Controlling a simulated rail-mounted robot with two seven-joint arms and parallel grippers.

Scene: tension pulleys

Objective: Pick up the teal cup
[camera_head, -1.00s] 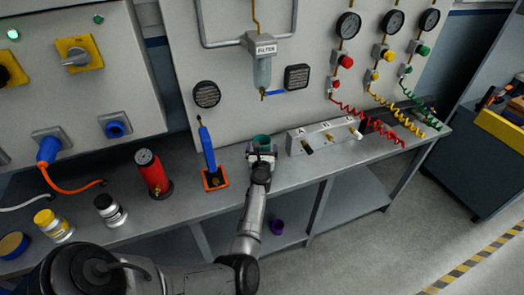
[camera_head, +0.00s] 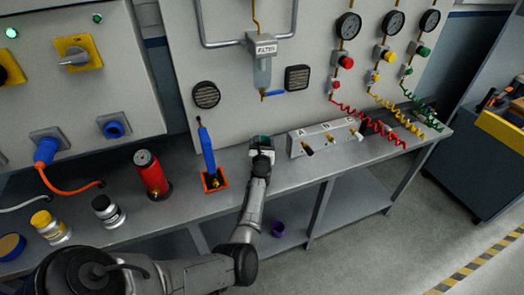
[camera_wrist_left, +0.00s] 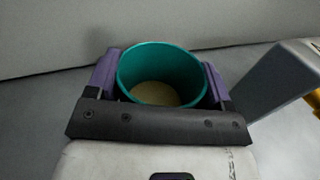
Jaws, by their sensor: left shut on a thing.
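The teal cup (camera_wrist_left: 160,72) stands upright between the two purple-padded fingers of my left gripper (camera_wrist_left: 162,82) in the left wrist view. The fingers press on its left and right sides, and its pale inside bottom shows. In the head view the cup (camera_head: 262,140) is a small teal patch, mostly hidden by my left gripper (camera_head: 262,152) at the back of the grey bench. I cannot tell whether the cup touches the bench. My right gripper is not in view.
The grey block marked A and B (camera_head: 325,137) stands close to the right of the gripper. A blue-handled tool on an orange base (camera_head: 208,155) and a red cylinder (camera_head: 152,175) stand to the left. The panel wall is behind.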

